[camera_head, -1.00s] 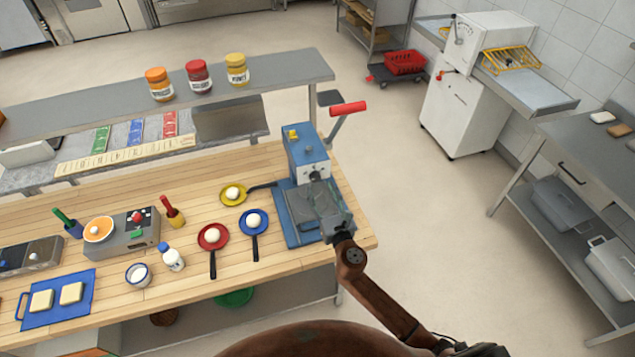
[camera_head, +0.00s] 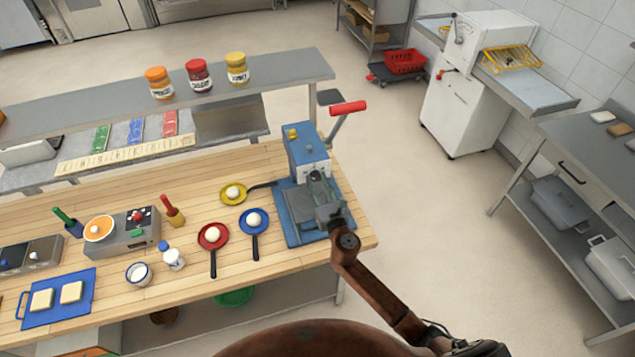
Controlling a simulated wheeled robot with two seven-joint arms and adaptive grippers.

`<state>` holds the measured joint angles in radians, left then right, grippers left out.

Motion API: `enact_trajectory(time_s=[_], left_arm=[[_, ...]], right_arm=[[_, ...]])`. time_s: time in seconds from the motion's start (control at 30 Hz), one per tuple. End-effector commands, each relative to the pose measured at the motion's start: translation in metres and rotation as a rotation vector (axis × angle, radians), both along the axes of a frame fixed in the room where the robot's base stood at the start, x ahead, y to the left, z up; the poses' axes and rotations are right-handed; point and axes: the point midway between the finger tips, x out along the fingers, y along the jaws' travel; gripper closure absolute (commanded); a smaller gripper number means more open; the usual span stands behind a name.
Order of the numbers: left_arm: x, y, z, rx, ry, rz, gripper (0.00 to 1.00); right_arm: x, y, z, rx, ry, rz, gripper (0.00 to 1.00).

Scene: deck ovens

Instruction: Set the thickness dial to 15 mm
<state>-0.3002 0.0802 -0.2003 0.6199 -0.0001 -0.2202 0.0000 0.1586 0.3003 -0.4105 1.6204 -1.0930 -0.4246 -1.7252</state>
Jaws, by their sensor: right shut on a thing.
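A blue machine (camera_head: 307,148) with a red-handled crank (camera_head: 348,108) stands at the right end of the wooden worktop. My right gripper (camera_head: 316,180) reaches in from the lower right and is at the machine's light front face, above its blue base. It is shut on the thickness dial on that face; the gripper hides the dial, so its setting cannot be read. My left gripper is not in view.
A blue pan (camera_head: 254,220), red pan (camera_head: 213,236) and yellow pan (camera_head: 232,190) lie left of the machine on the worktop (camera_head: 190,280). A raised shelf (camera_head: 120,106) with jars runs behind. Open floor lies to the right.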

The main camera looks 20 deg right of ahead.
Motion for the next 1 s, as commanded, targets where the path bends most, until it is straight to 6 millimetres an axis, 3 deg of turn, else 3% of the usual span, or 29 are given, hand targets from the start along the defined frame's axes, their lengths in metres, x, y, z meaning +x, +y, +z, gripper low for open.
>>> enact_trajectory(time_s=[0.27, 0.63, 1.0], left_arm=[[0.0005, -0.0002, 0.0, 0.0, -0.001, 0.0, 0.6], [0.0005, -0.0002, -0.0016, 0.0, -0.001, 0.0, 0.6], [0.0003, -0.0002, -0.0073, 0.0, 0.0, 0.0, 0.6]], right_arm=[[-0.0002, -0.0001, -0.0002, 0.0, 0.0, 0.0, 0.96], [-0.0003, 0.0, -0.0008, 0.073, 0.003, 0.0, 0.96], [-0.0004, -0.0003, -0.0018, 0.367, 0.014, -0.001, 0.96]])
